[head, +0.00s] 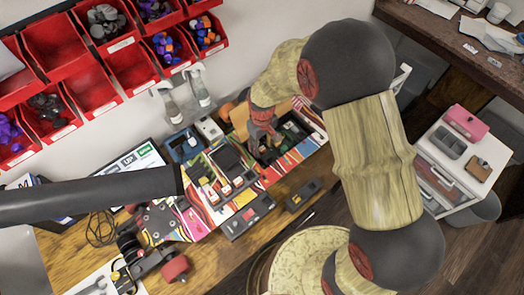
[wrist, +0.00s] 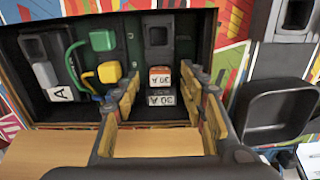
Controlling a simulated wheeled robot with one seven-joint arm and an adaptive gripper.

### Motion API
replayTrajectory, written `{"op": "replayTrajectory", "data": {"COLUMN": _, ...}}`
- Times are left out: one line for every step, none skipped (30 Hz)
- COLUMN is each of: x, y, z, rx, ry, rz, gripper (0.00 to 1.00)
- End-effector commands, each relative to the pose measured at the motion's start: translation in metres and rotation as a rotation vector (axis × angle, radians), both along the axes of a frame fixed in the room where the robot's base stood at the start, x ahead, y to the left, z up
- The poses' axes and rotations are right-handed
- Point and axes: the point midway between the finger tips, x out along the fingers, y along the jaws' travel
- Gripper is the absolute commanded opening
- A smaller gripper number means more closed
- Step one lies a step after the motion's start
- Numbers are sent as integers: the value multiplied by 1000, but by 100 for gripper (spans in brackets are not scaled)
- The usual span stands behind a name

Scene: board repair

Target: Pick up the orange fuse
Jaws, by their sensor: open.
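The orange fuse (wrist: 160,76) is a small block with an orange-red upper part and a white "30 A" label (wrist: 160,99). It stands in a dark open case (wrist: 135,113) in the wrist view. My gripper (wrist: 163,88) is open, with one finger on each side of the fuse and a visible gap to each; I cannot tell how far down the fingertips reach. In the head view my gripper (head: 262,140) is over the case (head: 291,137) on the bench, and the fuse is not clearly visible there.
In the case, a black socket block (wrist: 158,35), a green plug (wrist: 102,40), a yellow plug (wrist: 110,72) and a grey fuse (wrist: 46,76) stand near the fuse. A black tray (wrist: 281,111) lies to the right. Red bins (head: 55,45) hang on the wall.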

Motion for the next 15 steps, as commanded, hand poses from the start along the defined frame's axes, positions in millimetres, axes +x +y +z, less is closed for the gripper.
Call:
{"op": "replayTrajectory", "data": {"x": 0, "y": 0, "z": -8, "rx": -1, "ry": 1, "rz": 0, "gripper": 42}}
{"op": "replayTrajectory", "data": {"x": 0, "y": 0, "z": -10, "rx": 0, "ry": 0, "rz": 0, "gripper": 42}}
{"op": "replayTrajectory", "data": {"x": 0, "y": 0, "z": -12, "rx": 1, "ry": -1, "rz": 0, "gripper": 42}}
{"op": "replayTrajectory", "data": {"x": 0, "y": 0, "z": -13, "rx": 1, "ry": -1, "rz": 0, "gripper": 42}}
{"op": "replayTrajectory", "data": {"x": 0, "y": 0, "z": -13, "rx": 1, "ry": -2, "rz": 0, "gripper": 42}}
{"op": "replayTrajectory", "data": {"x": 0, "y": 0, "z": -12, "rx": 1, "ry": -2, "rz": 0, "gripper": 42}}
{"op": "replayTrajectory", "data": {"x": 0, "y": 0, "z": -12, "rx": 0, "ry": -2, "rz": 0, "gripper": 42}}
{"op": "replayTrajectory", "data": {"x": 0, "y": 0, "z": -12, "rx": 0, "ry": -2, "rz": 0, "gripper": 42}}
{"op": "replayTrajectory", "data": {"x": 0, "y": 0, "z": -12, "rx": 1, "ry": -2, "rz": 0, "gripper": 42}}
{"op": "replayTrajectory", "data": {"x": 0, "y": 0, "z": -12, "rx": 1, "ry": -2, "rz": 0, "gripper": 41}}
{"op": "replayTrajectory", "data": {"x": 0, "y": 0, "z": -12, "rx": 1, "ry": -2, "rz": 0, "gripper": 40}}
{"op": "replayTrajectory", "data": {"x": 0, "y": 0, "z": -12, "rx": 1, "ry": -2, "rz": 0, "gripper": 37}}
{"op": "replayTrajectory", "data": {"x": 0, "y": 0, "z": -12, "rx": 1, "ry": -2, "rz": 0, "gripper": 36}}
{"op": "replayTrajectory", "data": {"x": 0, "y": 0, "z": -12, "rx": 1, "ry": -2, "rz": 0, "gripper": 34}}
{"op": "replayTrajectory", "data": {"x": 0, "y": 0, "z": -12, "rx": 1, "ry": -2, "rz": 0, "gripper": 32}}
